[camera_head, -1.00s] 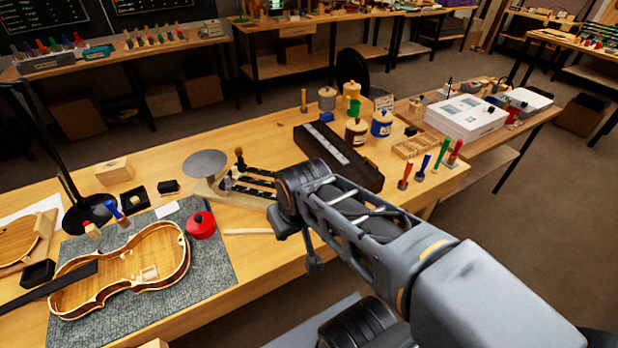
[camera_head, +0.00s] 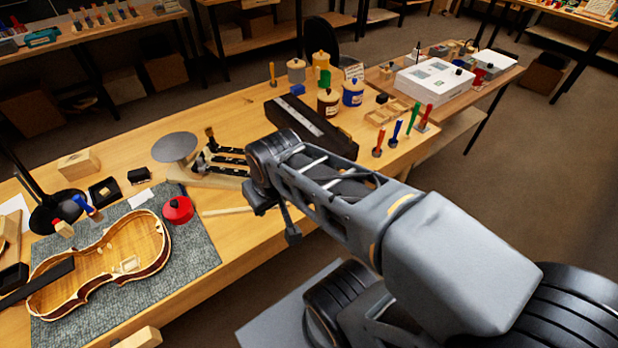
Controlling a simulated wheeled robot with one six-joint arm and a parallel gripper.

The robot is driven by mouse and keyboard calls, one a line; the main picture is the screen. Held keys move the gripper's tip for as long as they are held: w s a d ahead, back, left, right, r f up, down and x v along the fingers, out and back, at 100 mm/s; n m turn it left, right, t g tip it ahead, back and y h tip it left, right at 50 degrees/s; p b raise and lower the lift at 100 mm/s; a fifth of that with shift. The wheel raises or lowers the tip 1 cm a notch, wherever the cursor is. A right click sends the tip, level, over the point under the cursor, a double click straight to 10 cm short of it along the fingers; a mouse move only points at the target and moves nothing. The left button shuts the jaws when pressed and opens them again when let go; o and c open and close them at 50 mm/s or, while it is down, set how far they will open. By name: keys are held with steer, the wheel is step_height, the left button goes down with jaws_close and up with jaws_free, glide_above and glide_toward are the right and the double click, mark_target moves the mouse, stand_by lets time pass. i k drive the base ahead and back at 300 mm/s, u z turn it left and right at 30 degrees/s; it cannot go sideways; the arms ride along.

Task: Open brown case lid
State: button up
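A long dark brown case (camera_head: 335,141) lies at a slant on the right part of the wooden bench, with a pale strip along its top. It is the only thing that looks like the case, and its top looks closed. Its near end is partly behind my arm. My gripper (camera_head: 275,214) seems to be the small dark parts hanging below the arm's far end, near the bench's front edge. It looks apart from the case. Its fingers are too dark and small to read, and nothing held shows.
Jars (camera_head: 328,102) stand behind the case, and upright coloured-handled tools (camera_head: 397,129) stand to its right. A violin body (camera_head: 105,262) lies on a grey mat (camera_head: 196,255), with a red pot (camera_head: 178,210) beside it. A round metal plate (camera_head: 175,147) stands left of my arm.

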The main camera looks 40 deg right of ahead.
mark_target(312, 127)
steer(key=k, duration=0.5)
steer(key=z, duration=1.7)
steer(key=i, duration=1.05)
steer(key=u, duration=1.95)
